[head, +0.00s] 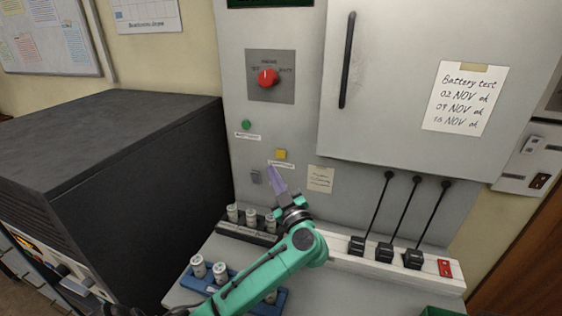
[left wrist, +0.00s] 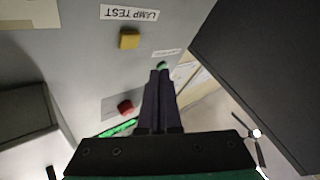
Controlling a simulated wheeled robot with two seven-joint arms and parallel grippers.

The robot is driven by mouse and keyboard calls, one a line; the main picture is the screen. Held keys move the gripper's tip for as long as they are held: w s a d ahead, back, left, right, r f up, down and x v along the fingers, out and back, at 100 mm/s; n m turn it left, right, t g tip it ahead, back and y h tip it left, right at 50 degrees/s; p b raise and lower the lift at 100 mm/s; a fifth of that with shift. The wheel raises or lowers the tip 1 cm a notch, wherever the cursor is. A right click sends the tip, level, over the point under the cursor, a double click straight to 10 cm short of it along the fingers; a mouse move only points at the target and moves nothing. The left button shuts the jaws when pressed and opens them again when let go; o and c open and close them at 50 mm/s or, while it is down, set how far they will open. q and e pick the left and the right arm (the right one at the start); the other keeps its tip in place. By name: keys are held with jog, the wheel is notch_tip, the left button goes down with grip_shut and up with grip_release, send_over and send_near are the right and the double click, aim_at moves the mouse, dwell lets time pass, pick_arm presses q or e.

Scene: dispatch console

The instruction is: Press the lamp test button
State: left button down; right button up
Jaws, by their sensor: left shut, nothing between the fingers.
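The lamp test button is a small yellow square (head: 281,154) on the grey panel, with a white label under it. The left wrist view shows the yellow button (left wrist: 129,39) upside down beside its LAMP TEST label (left wrist: 130,13). My left gripper (head: 270,168) is shut and empty. In the head view its tips are just below and left of the yellow button. In the left wrist view the fingers (left wrist: 159,71) lie to the right of the yellow button and seem apart from it. I cannot tell how far the tips are from the panel. My right gripper is not in view.
A green button (head: 246,124) and a red knob (head: 268,77) sit higher on the panel. A grey switch (head: 256,177) is lower left of the yellow button. A cabinet door with a black handle (head: 347,60) stands right. A power strip (head: 445,268) and cylinder racks lie below.

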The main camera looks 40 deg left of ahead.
aim_at(281, 154)
pick_arm(q)
jog(key=shift+w+a, duration=0.25)
jog(key=shift+w, duration=0.45)
jog(key=shift+w+a, duration=0.3)
jog(key=shift+w, duration=0.45)
jog(key=shift+w+a, duration=0.25)
jog(key=shift+w, duration=0.45)
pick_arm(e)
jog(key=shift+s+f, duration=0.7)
pick_arm(q)
jog(key=shift+r, duration=0.1)
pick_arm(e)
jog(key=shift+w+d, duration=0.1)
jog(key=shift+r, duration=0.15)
pick_arm(q)
jog(key=shift+w+a+r, duration=0.1)
jog(key=shift+w, duration=0.3)
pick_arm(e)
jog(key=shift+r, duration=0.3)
